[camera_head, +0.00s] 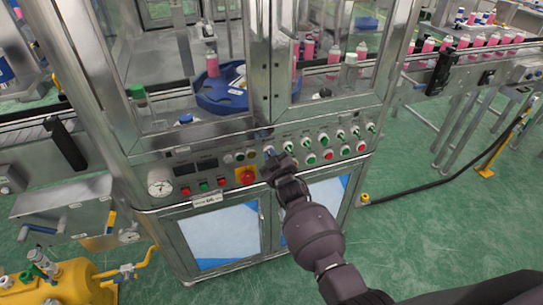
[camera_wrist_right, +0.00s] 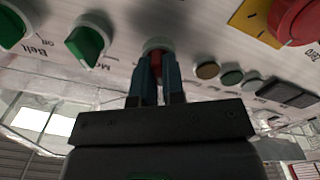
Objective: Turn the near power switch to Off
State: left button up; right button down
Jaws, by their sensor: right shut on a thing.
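My right gripper (camera_head: 273,168) reaches the front control panel (camera_head: 222,170) of the machine. In the right wrist view its two fingers (camera_wrist_right: 157,85) are shut on a small switch knob (camera_wrist_right: 157,60), with a reddish part between the fingers and a pale round collar (camera_wrist_right: 158,43) above. I take this knob for the power switch; its label is hidden and its exact angle cannot be told. My left gripper is not in view.
A red emergency button (camera_wrist_right: 298,18) on a yellow plate sits on one side of the gripper. Green knobs (camera_wrist_right: 88,40) sit on the other, one labelled Belt. A gauge (camera_head: 160,183) is at the panel's left. A conveyor (camera_head: 470,52) carries pink bottles.

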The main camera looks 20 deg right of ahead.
jog(key=c, duration=1.2)
grip_release()
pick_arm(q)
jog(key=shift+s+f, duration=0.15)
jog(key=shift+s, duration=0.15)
pick_arm(e)
jog(key=shift+s, duration=0.1)
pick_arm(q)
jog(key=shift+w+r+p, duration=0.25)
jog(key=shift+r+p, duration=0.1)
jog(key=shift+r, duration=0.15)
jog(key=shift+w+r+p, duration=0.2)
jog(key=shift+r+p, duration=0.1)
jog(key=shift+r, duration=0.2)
pick_arm(e)
jog(key=s, duration=1)
jog(key=shift+s+d, duration=0.2)
jog(key=shift+s, duration=0.1)
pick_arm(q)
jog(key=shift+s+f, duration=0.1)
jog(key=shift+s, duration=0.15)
